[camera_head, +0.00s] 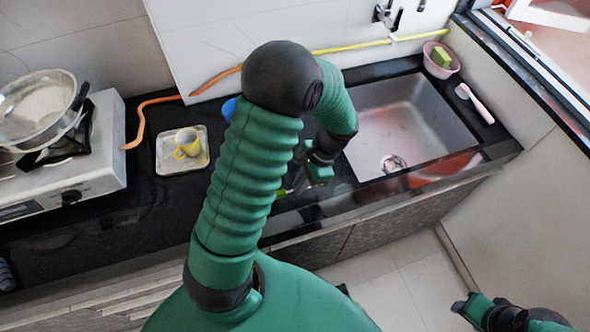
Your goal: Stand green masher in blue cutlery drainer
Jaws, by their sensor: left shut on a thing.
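My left arm rises through the middle of the picture and bends back down at the elbow. My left gripper (294,182) is low over the counter's front edge, left of the sink, partly hidden by my own arm. It is shut on the green masher (281,193), of which only a small bright green bit shows beside the arm. The blue cutlery drainer (229,109) stands on the counter behind my arm; only its left edge shows. My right gripper (468,307) is at the lower right, over the floor, away from the counter; its finger opening is unclear.
A tray (167,164) with a yellow cup (187,142) lies left of my arm. A stove with a pan (38,108) is at far left. The sink (408,125) is right, with a pink bowl (441,60) and a brush (475,103). An orange-yellow hose (160,101) runs along the wall.

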